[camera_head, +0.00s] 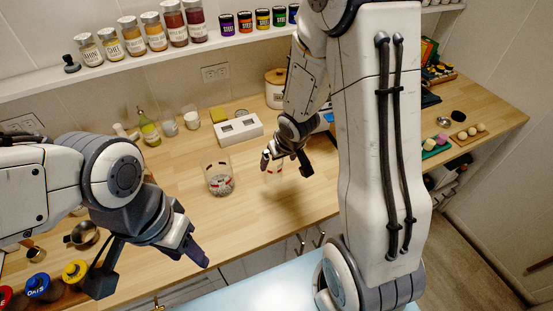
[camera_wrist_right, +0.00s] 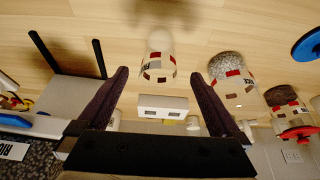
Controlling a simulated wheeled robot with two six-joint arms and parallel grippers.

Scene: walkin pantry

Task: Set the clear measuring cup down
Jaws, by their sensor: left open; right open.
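The clear measuring cup (camera_head: 273,174) with red and dark marks is on or just over the wooden counter, below my right gripper (camera_head: 285,164). In the right wrist view the cup (camera_wrist_right: 158,66) appears upside down between the spread fingers of my right gripper (camera_wrist_right: 160,76), with a gap on each side. The right gripper is open and partly hides the cup in the head view. My left gripper (camera_head: 194,252) is open and empty over the counter's front edge, away from the cup.
A similar clear container (camera_head: 219,180) with grey contents stands left of the cup. A white box (camera_head: 238,129) and a lidded canister (camera_head: 276,88) stand behind. Jars with coloured lids (camera_head: 75,271) are at front left. Counter (camera_head: 260,213) in front of the cup is clear.

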